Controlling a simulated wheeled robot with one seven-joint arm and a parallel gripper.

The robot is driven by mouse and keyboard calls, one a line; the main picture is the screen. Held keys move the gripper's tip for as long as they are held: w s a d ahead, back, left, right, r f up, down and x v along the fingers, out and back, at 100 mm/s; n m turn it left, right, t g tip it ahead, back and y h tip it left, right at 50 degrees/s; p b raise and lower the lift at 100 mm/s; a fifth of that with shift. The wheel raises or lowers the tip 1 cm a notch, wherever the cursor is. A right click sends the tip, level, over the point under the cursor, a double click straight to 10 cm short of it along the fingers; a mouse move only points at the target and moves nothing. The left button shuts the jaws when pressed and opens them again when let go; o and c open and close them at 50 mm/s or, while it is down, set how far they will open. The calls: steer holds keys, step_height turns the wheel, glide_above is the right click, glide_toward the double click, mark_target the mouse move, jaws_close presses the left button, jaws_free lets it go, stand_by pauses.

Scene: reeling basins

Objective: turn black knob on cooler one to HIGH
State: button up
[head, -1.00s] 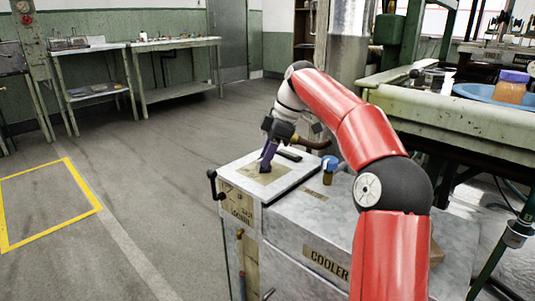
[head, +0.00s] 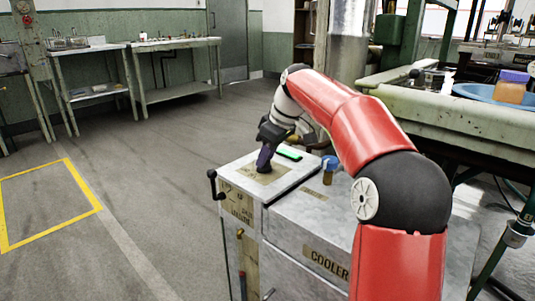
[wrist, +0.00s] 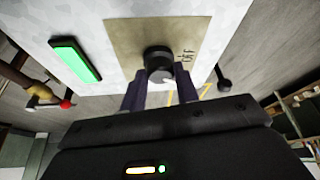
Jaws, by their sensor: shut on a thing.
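The cooler (head: 310,230) is a grey metal cabinet with a "COOLER" label on its front; the number is hidden behind my arm. A brass-coloured plate (wrist: 125,35) lies on its raised top panel. The black knob (wrist: 157,58) stands on this plate, with small lettering beside it that I cannot read for certain. My gripper (head: 264,168) points down at the plate. In the wrist view its purple fingers (wrist: 163,92) are shut on the knob, one on each side. A bar light (wrist: 75,60) beside the plate glows green; it also shows in the head view (head: 289,153).
A brown bottle with a blue cap (head: 329,172) stands on the cooler close to my arm. A black ball-ended lever (head: 212,184) sticks out at the cooler's left side. A greenish bench (head: 460,125) stands at right. The floor at left is open.

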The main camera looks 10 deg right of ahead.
steer(key=m, duration=0.2)
steer(key=m+h+p, duration=0.1)
steer(key=m, duration=0.1)
steer(key=m+t+h+p, duration=0.1)
steer(key=m, duration=0.1)
steer(key=shift+s+a+r, duration=0.1)
steer(key=shift+a+r, duration=0.1)
steer(key=shift+a, duration=0.15)
steer(key=m+h+p, duration=0.2)
steer(key=m, duration=0.3)
steer(key=shift+a+f, duration=0.1)
steer(key=shift+a, duration=0.05)
steer(key=shift+m+p, duration=0.3)
steer(key=shift+m, duration=0.1)
steer(key=o, duration=1)
steer(key=shift+f, duration=0.1)
steer(key=shift+c, duration=0.2)
steer(key=p+v, duration=0.1)
steer(key=v, duration=0.6)
steer(key=shift+s+r, duration=0.2)
steer(key=shift+r, duration=0.2)
